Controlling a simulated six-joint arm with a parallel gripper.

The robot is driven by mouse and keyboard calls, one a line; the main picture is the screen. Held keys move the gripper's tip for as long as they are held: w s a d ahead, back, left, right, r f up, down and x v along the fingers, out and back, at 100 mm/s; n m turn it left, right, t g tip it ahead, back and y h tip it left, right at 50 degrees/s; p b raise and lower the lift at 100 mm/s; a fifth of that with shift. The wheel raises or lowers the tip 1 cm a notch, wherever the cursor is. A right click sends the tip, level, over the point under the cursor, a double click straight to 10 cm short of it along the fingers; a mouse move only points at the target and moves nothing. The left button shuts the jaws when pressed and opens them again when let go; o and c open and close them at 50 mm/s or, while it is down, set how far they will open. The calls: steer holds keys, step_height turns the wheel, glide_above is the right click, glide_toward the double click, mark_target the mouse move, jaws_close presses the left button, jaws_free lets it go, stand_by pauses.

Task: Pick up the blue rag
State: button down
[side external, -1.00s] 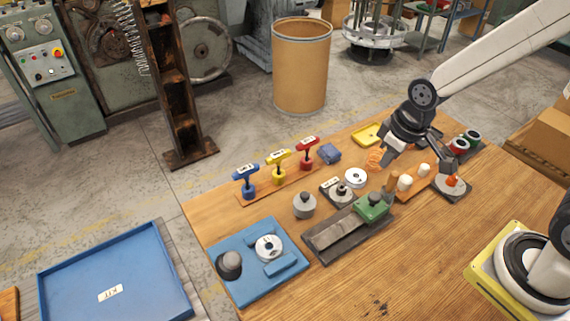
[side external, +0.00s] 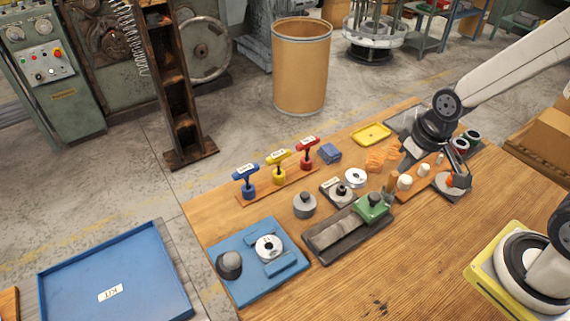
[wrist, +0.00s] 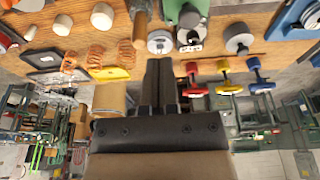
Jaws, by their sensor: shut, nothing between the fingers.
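The blue rag (side external: 330,153) is a small folded bundle on the wooden table, just right of the red-handled tool in the side view. I cannot make it out in the wrist view, where my fingers cover part of the table. My gripper (side external: 402,168) is above the table, well to the right of the rag and apart from it. In the wrist view my gripper (wrist: 160,68) shows its two dark fingers together, with nothing between them.
Blue, yellow and red T-handled tools (side external: 307,150) stand left of the rag. A yellow tray (side external: 371,134) and orange coil-like pieces (side external: 375,162) lie to its right. A green-topped block (side external: 372,207) and white knobs (side external: 404,183) are nearer. The front table area is clear.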

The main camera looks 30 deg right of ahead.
stand_by(0.3)
jaws_free()
stand_by(0.3)
steer(key=w+d+f+n+g+y, duration=0.1)
steer(key=w+f+n, duration=0.1)
steer(key=w+n, duration=0.4)
steer(key=w+d+f+n+y, duration=0.2)
steer(key=w+n, duration=0.4)
steer(key=w, duration=0.3)
steer(key=w+d+f+n+g+y, duration=0.1)
steer(key=w+f+n, duration=0.2)
steer(key=w+n, duration=0.3)
steer(key=shift+w+d+f+g, duration=0.1)
steer(key=shift+w+d+g, duration=0.05)
steer(key=shift+w, duration=0.45)
steer(key=shift+w+d+f+g, duration=0.1)
steer(key=shift+w+d+g, duration=0.05)
steer(key=shift+w, duration=0.4)
steer(key=shift+y, duration=0.3)
